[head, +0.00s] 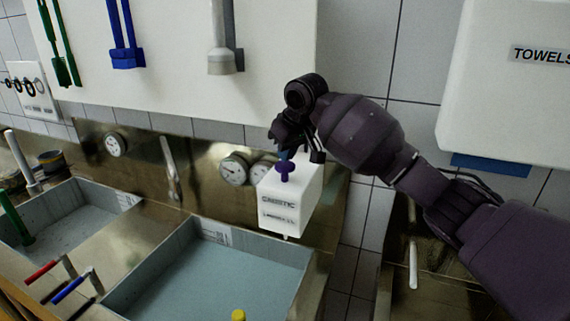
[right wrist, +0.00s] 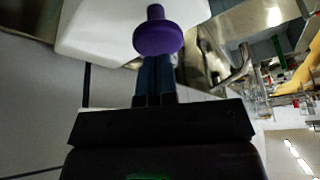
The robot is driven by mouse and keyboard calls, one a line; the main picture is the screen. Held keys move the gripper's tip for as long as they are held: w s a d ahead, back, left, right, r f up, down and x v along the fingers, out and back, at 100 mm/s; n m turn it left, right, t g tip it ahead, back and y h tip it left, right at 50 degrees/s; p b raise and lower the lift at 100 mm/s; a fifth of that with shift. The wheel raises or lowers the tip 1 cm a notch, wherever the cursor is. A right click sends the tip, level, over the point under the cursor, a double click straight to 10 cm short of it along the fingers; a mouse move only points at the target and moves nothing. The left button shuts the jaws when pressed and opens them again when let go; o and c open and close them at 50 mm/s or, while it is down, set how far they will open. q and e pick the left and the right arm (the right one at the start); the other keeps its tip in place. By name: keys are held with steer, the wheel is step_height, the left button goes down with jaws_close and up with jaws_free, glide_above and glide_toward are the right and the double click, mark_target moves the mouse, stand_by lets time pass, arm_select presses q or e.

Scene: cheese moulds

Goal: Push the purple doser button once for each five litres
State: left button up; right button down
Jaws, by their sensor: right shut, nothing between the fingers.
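The purple doser button (head: 284,170) sits on top of the white doser box (head: 290,205), which has dark lettering on its front and hangs over the right end of a sink. My right gripper (head: 286,153) is directly above the button, fingers pointing down and shut with nothing between them. In the right wrist view, the blue fingertips (right wrist: 153,75) are right by the purple button (right wrist: 158,38); I cannot tell whether they touch it. The sink basin (head: 305,256) below holds bluish liquid. My left gripper is not in view.
Round gauges (head: 234,170) are on the metal panel behind the sinks. A second basin (head: 72,196) is at left. Red and blue-handled levers (head: 68,290) stand between the basins. A towel dispenser (head: 505,85) hangs at upper right, beside my right arm.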

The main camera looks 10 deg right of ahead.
steer(key=shift+f, duration=1.7)
steer(key=shift+r, duration=3.65)
step_height(320, 180, up, 6)
steer(key=h, duration=0.1)
steer(key=g, duration=0.2)
glide_toward(285, 165)
steer(key=shift+w+x, duration=0.2)
steer(key=shift+x, duration=0.7)
steer(key=shift+w+x, duration=0.15)
steer(key=shift+x, duration=0.8)
steer(key=shift+w+x, duration=0.2)
steer(key=shift+x, duration=0.7)
